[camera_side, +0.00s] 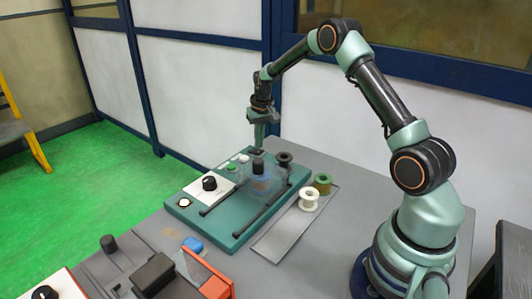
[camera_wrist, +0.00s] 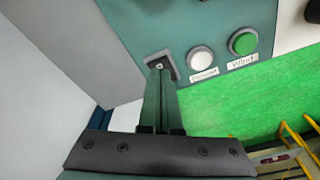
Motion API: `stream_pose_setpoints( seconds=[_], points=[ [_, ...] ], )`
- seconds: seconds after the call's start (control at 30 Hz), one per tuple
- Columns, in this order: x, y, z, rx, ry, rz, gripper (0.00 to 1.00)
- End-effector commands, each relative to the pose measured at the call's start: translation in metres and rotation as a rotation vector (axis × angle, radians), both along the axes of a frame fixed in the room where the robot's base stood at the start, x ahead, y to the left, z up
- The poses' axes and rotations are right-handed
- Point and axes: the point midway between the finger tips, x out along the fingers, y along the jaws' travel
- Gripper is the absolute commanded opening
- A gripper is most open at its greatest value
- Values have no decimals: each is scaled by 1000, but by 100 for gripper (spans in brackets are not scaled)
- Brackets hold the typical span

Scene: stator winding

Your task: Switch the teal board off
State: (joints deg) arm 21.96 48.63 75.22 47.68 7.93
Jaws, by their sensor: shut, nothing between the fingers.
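The teal board (camera_side: 236,232) lies on the grey table in the side view, and its corner fills the top of the wrist view (camera_wrist: 175,22). A small dark switch (camera_side: 257,150) sits at its far corner, and in the wrist view the switch housing (camera_wrist: 173,60) surrounds my fingertips. My gripper (camera_side: 259,147) points down at the switch with its fingers shut and empty. The fingertips (camera_wrist: 159,70) overlap the switch and hide part of it; I cannot tell whether they touch it. Beside it are a white button (camera_wrist: 200,58) and a green button (camera_wrist: 243,42), each with a label.
The board also carries a white panel with a black knob (camera_side: 209,183), a glassy part (camera_side: 262,185) and dark rods. White (camera_side: 309,199) and green (camera_side: 322,183) spools stand on a grey plate (camera_side: 290,235). An orange-edged fixture (camera_side: 205,275) is at the front.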

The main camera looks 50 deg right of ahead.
Motion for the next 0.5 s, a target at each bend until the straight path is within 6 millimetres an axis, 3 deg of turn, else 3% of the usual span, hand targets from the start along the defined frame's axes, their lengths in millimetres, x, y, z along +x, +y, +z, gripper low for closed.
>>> stream_pose_setpoints(
  seconds=[0.5],
  points=[
    [0, 0, -7, 0, -1, 0, 0]
  ],
)
